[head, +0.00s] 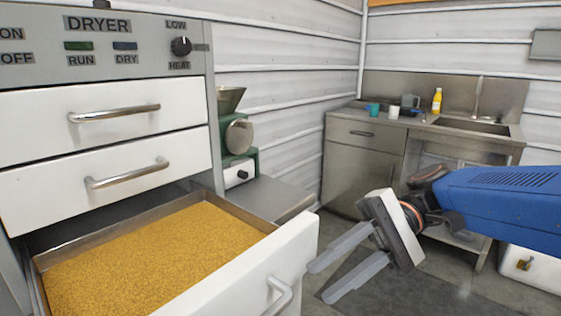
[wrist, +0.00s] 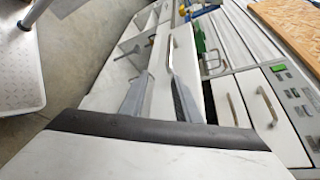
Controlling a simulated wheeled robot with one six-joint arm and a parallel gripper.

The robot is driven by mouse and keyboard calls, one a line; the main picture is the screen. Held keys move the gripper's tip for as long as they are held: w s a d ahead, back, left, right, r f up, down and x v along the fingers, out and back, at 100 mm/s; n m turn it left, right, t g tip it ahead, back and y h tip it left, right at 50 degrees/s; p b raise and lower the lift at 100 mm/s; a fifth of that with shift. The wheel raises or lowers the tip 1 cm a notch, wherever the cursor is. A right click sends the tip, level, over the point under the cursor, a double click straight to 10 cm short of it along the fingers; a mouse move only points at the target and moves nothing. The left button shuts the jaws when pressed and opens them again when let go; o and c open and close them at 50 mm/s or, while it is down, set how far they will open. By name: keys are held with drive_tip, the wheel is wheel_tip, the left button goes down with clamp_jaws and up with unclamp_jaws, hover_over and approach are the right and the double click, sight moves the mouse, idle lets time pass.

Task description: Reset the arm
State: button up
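My gripper (head: 342,270) is at the lower right of the head view, on the end of my blue arm. Its two long grey fingers are apart with nothing between them. They point left, beside the front of the open bottom drawer (head: 250,272); I cannot tell whether they touch it. In the wrist view the spread fingers (wrist: 160,95) reach across the pale drawer front. The open drawer holds a bed of golden grains (head: 150,262). It belongs to the dryer (head: 100,72), whose two upper drawers are shut.
A steel sink counter (head: 365,165) stands at the back right, with a yellow bottle (head: 437,101) and cups (head: 374,109) on it. A green machine (head: 238,150) stands beside the dryer. A white container (head: 535,268) is on the floor at right. Bare floor (head: 430,290) shows below my arm.

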drive_tip(key=s+d+f+m+t+h, duration=0.1)
drive_tip(key=d+f+t+h, duration=0.5)
drive_tip(key=f, duration=0.7)
drive_tip(key=w+d+f+t+h, duration=0.2)
drive_tip(key=d+t+h, duration=0.1)
drive_tip(key=d, duration=0.4)
drive_tip(key=w+d+f+n+t+h, duration=0.1)
drive_tip(key=w+d+f+t+h, duration=0.1)
drive_tip(key=d, duration=0.6)
drive_tip(key=shift+f+t+h, duration=0.3)
drive_tip(key=shift+t+h, duration=0.3)
drive_tip(key=shift+h, duration=0.4)
